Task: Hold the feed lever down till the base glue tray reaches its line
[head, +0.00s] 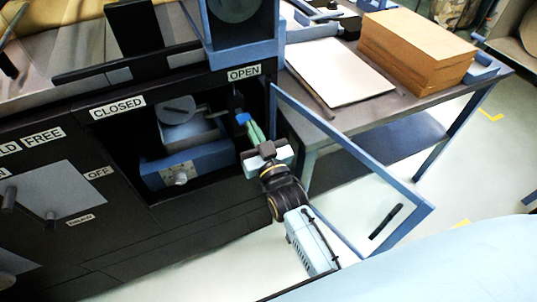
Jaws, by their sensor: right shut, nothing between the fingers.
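Inside the open bay of the black machine, a blue-grey glue unit (210,158) has a knob on its front. A pale tray (190,137) sits on it, with a round grey disc above. A short grey rod (205,112) sticks out to the right of the disc; I cannot tell whether it is the feed lever. No level line can be made out. My right gripper (243,120) is shut, with green fingers and blue tips, at the right side of the bay, just right of the rod. Contact with the rod or a lever cannot be told. My left gripper is out of view.
A blue-framed clear door (429,209) stands open to the right of my right arm. Behind it is a table (405,107) with a white sheet (335,72) and a brown stack (415,48). Labels CLOSED (118,107) and OPEN (244,73) mark the machine's rail.

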